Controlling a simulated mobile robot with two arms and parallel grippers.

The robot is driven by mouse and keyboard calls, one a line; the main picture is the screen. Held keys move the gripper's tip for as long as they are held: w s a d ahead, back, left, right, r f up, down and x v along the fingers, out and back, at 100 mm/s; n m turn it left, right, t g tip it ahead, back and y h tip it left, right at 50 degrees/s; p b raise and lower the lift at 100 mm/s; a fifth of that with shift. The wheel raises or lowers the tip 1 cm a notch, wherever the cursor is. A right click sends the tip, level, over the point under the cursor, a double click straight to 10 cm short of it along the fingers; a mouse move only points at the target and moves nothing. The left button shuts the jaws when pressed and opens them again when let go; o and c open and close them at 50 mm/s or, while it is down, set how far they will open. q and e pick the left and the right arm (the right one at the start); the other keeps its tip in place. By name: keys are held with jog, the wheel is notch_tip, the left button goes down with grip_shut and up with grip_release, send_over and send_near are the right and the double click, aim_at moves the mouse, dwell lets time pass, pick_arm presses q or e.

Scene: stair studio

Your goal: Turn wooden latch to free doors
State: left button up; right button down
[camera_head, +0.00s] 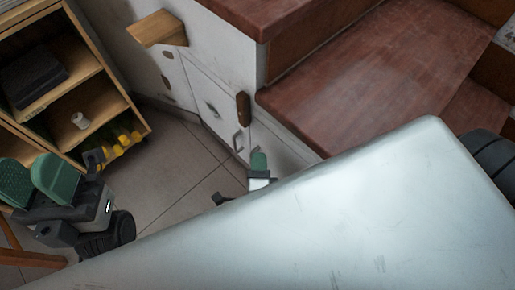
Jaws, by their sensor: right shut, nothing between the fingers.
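The brown wooden latch (243,109) is a rounded upright piece at the right edge of a worn white door (208,102) under the stairs. A dark metal handle (237,141) sits below it. My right gripper (259,161) is below and slightly right of the latch, apart from it in the picture. Its green fingertips are shut with nothing between them, and the rest is partly hidden behind a large pale grey panel. My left gripper (34,180) is at the far left, away from the doors. Its two green pads are apart, with nothing seen between them.
A wooden block (158,29) juts from the white wall. Red-brown steps (370,70) rise at the right. Tiled floor (165,165) is clear between.

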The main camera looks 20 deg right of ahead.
aim_at(249, 124)
jog(key=b+x, duration=0.1)
jog(key=x, duration=0.4)
jog(key=shift+w+f, duration=0.1)
jog(key=shift+w, duration=0.3)
jog(key=shift+w+a+b, duration=0.25)
jog(key=shift+w, duration=0.25)
jog(key=shift+w+a+b, duration=0.25)
jog(key=shift+w, duration=0.25)
jog(key=shift+w+a, duration=0.2)
jog(key=shift+w, duration=0.3)
